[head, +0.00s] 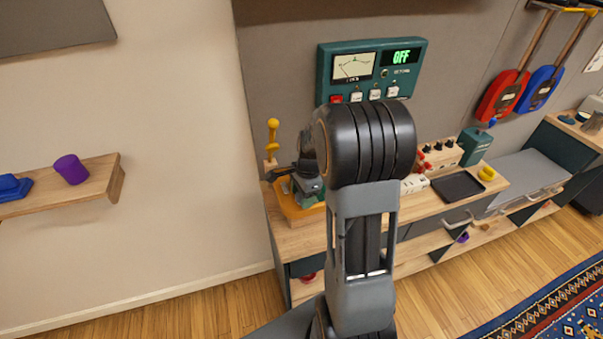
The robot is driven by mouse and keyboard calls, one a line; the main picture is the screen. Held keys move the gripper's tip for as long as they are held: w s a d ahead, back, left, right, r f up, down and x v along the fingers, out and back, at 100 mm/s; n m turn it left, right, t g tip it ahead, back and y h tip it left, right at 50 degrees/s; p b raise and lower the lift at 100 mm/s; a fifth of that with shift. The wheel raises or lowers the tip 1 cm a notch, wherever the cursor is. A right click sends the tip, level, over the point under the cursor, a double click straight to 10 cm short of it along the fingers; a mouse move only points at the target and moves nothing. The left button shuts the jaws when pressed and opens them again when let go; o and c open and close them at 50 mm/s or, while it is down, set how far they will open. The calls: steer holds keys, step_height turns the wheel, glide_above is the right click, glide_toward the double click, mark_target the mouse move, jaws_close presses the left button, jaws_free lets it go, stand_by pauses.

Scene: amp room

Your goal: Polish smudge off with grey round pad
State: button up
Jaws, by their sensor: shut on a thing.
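My gripper (308,186) is low over the orange tray (290,208) at the left end of the wooden bench. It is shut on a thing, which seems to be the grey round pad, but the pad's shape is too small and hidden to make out. My own arm covers part of the bench beside it. I cannot make out a smudge anywhere in this view.
A teal meter panel (371,70) reading OFF hangs above the bench. A black tray (458,186) and a teal box (474,146) stand right. A shelf (75,188) with a purple cup (71,169) is left.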

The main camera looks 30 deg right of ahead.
step_height(320, 180, up, 3)
steer(key=shift+s+d+r+p, duration=0.1)
steer(key=shift+r+p, duration=0.1)
steer(key=shift+p, duration=0.4)
steer(key=shift+r+p, duration=1.9)
steer(key=shift+r, duration=0.4)
